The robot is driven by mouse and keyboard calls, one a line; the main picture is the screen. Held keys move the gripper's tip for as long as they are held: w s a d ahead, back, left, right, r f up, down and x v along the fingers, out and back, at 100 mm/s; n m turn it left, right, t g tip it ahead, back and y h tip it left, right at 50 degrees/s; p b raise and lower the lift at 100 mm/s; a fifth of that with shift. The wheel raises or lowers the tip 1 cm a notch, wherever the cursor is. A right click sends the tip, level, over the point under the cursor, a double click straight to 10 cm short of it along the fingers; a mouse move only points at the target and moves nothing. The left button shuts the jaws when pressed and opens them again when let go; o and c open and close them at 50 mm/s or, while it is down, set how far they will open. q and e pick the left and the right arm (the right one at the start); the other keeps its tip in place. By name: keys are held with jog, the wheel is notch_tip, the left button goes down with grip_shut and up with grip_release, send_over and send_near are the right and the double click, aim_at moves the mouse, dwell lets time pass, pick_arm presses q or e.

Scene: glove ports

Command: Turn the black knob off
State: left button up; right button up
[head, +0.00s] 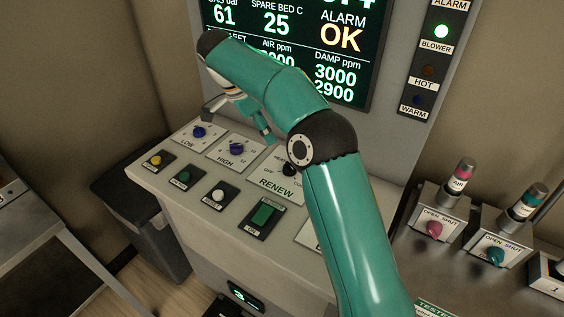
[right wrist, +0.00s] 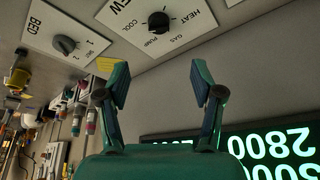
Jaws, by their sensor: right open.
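A black knob (head: 289,170) sits on the RENEW plate (head: 277,188) of the sloping console, with OFF lettering to its left; my right arm covers part of the plate. In the right wrist view the RENEW knob (right wrist: 158,22) is beyond the fingertips, nearly centred between them, with COOL, PUMP, GAS and HEAT around it. I cannot tell its pointer setting. My right gripper (head: 240,126) is above the console, partly hidden by its own arm. The right wrist view shows the right gripper (right wrist: 158,78) open and empty, apart from the knob. My left gripper is not in view.
Blue LOW (head: 199,132) and HIGH (head: 237,149) knobs sit left of RENEW. A green rocker (head: 264,213) and several push buttons line the front. The display (head: 345,60) stands behind; valve boxes (head: 437,222) are at right.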

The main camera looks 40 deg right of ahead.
jog(key=p+x, duration=0.1)
jog(key=x, duration=1.4)
jog(key=shift+f, duration=0.25)
